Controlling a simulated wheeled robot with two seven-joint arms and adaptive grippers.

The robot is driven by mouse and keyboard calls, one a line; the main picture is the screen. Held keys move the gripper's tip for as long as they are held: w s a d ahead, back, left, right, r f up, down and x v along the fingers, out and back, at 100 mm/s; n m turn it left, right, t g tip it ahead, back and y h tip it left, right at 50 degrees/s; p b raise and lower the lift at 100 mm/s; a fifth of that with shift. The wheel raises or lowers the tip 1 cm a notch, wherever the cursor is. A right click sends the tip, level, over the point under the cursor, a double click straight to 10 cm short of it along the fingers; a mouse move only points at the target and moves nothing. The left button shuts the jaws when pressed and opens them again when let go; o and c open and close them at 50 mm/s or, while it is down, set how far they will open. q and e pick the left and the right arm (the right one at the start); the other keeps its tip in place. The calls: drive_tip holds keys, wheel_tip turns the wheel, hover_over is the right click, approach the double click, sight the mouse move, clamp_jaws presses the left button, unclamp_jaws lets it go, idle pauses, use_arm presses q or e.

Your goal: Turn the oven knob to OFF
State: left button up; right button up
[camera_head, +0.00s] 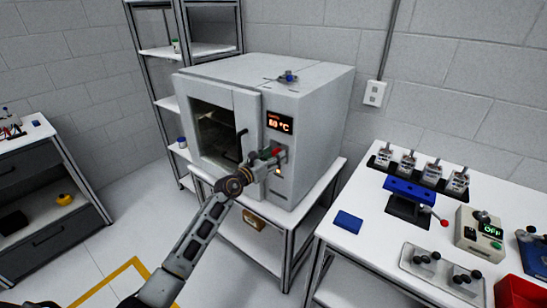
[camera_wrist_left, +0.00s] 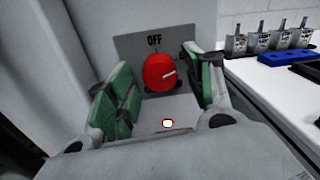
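The white oven (camera_head: 308,110) stands on a bench, its display (camera_head: 279,122) reading about 60 °C in red. Its red knob (camera_wrist_left: 159,73) sits on a grey plate in the left wrist view. The white pointer mark on the knob points right and slightly up, away from the OFF label (camera_wrist_left: 154,40) above it. My left gripper (camera_head: 272,158) is at the oven's front panel. In the left wrist view, its green-padded fingers (camera_wrist_left: 162,84) are open, one on each side of the knob, with gaps visible. My right gripper is in neither view.
A small lit lamp (camera_wrist_left: 167,123) is below the knob. The oven door handle (camera_head: 242,145) is close left of my gripper. Shelves (camera_head: 160,52) stand behind left.

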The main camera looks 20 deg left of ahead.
use_arm(q)
drive_tip(key=c, duration=0.9)
drive_tip(key=shift+o, duration=0.2)
drive_tip(key=shift+d+n+t+p, duration=0.1)
drive_tip(key=shift+n+t+p, duration=0.3)
drive_tip(key=shift+n+p, duration=5.7)
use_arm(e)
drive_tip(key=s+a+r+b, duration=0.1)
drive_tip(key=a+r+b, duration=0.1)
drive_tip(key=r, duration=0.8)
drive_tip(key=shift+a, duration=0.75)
use_arm(q)
drive_tip(key=shift+n, duration=1.2)
drive_tip(key=shift+s, duration=0.1)
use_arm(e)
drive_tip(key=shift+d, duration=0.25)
